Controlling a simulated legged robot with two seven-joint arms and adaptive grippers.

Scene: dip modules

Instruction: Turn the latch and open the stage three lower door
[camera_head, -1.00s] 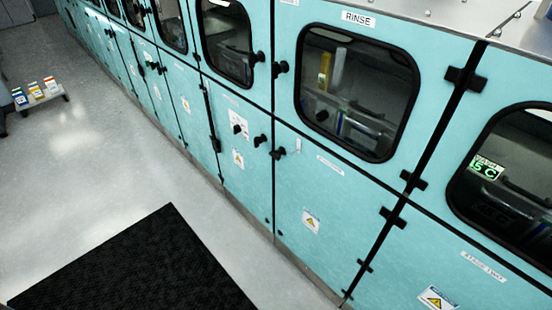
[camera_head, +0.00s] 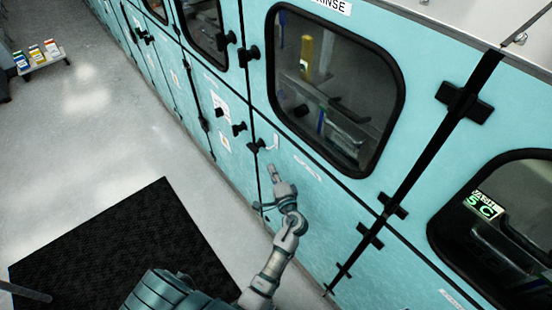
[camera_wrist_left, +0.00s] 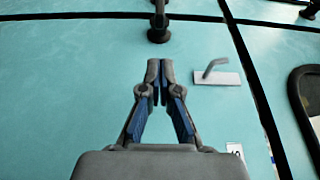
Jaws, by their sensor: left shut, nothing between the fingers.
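The teal lower door (camera_head: 300,215) under the RINSE window fills most of the left wrist view. A black latch knob (camera_head: 257,145) sits at its upper left edge by the seam; it shows at the top of the left wrist view (camera_wrist_left: 158,30). Near it is a small silver hook on a pale plate (camera_wrist_left: 215,76). My left gripper (camera_head: 272,170) is in front of this door, below the knob. In the left wrist view its shut, empty fingers (camera_wrist_left: 153,70) point towards the knob, apart from it. The door's label is too small to read. My right gripper is not in view.
A black mat (camera_head: 135,250) lies on the grey floor. Cabinets with more knobs run away to the upper left. Black hinges (camera_head: 463,102) line the seam at right. A small stand (camera_head: 45,62) holds coloured boxes at far left. The floor beside the cabinets is clear.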

